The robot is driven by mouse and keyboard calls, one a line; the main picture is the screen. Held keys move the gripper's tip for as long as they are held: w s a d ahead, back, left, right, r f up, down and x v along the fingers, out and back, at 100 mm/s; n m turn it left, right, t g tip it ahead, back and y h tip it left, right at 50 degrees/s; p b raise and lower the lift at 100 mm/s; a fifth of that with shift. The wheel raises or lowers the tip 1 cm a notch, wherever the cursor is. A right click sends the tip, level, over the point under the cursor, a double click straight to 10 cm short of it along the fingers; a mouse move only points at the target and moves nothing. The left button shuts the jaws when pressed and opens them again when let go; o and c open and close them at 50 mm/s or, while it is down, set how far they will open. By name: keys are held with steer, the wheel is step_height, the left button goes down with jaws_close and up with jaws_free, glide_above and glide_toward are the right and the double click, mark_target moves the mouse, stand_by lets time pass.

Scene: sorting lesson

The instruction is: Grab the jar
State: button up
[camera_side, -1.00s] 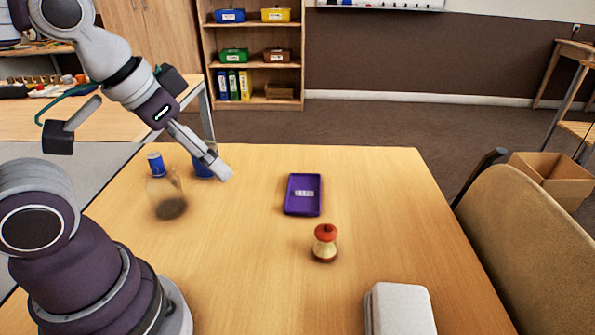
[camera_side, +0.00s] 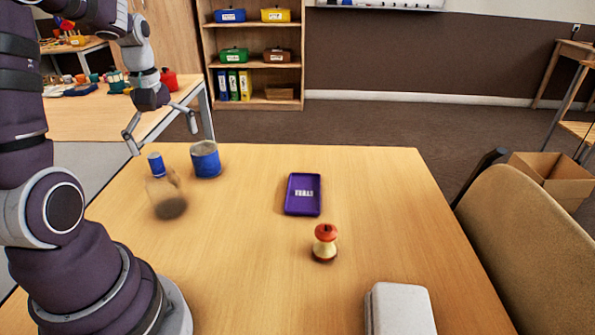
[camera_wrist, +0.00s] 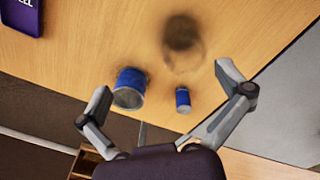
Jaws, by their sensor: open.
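Two candidates for the jar stand at the table's far left; I cannot tell for sure which is meant. One is a blue round container with a grey top (camera_side: 205,161), also in the wrist view (camera_wrist: 129,86). The other is a clear bottle-like vessel with a blue cap (camera_side: 156,164) and a dark base; its cap also shows in the wrist view (camera_wrist: 183,99). My gripper (camera_side: 162,135) is open and empty, up behind the capped vessel and left of the blue container. In the wrist view my gripper's fingers (camera_wrist: 163,80) are spread wide, with both things seen between them.
A purple tray (camera_side: 303,207) lies mid-table. A red-topped apple core shape (camera_side: 325,240) stands nearer, and a pale case (camera_side: 400,308) lies at the front edge. A chair (camera_side: 525,240) is at the right.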

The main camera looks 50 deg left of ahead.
mark_target(166, 194)
steer(key=a+f+n, duration=0.1)
steer(key=f, duration=0.3)
steer(key=s+a+f+n, duration=0.1)
steer(key=f, duration=0.3)
steer(key=s+a+f+n, duration=0.1)
steer(key=f, duration=0.4)
steer(key=shift+a+g+h, duration=0.2)
steer(key=shift+g+h, duration=0.1)
steer(key=c, duration=1)
